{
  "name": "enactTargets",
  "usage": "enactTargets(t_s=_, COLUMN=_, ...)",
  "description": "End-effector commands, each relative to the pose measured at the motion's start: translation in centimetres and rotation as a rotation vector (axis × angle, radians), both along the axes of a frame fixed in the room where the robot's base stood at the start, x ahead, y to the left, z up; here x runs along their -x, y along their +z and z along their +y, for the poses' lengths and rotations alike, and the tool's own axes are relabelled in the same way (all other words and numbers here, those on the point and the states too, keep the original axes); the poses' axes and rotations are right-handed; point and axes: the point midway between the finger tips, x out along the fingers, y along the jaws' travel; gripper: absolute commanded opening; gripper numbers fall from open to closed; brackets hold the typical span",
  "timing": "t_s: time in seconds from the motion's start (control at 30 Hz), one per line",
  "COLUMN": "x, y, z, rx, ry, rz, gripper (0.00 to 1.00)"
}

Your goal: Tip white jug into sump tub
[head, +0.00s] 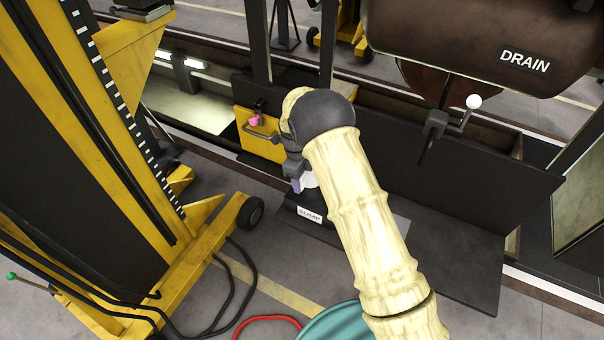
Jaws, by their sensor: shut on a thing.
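My arm reaches in from the lower right, and my gripper (294,184) points down at its far end, partly hidden by my own wrist. A small white patch, which looks like part of the white jug (309,181), shows right beside the fingers. My gripper is shut on it. The rest of the jug, its spout and its tilt are hidden by my arm. The dark sump tub (317,232), with a white SUMP label, is just below the gripper. Its inside is mostly hidden, so I cannot tell whether anything is in it.
A yellow lifting jack (200,250) with a wheel and black hoses stands at left. A yellow panel (259,138) with a pink knob is behind the gripper. A brown tank (480,40) marked DRAIN and a white-knobbed lever (470,108) are at upper right. A teal round thing (335,324) is at bottom.

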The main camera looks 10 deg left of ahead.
Motion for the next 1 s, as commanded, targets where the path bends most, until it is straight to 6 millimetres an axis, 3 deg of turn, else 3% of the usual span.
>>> enactTargets(t_s=0.27, x=-0.1, y=0.0, z=-0.1, rx=-0.011, ry=-0.002, rz=-0.004, gripper=0.1)
enactTargets(t_s=1.0, x=0.0, y=-1.3, z=0.8, rx=-0.279, ry=0.006, rz=-0.1, gripper=0.1)
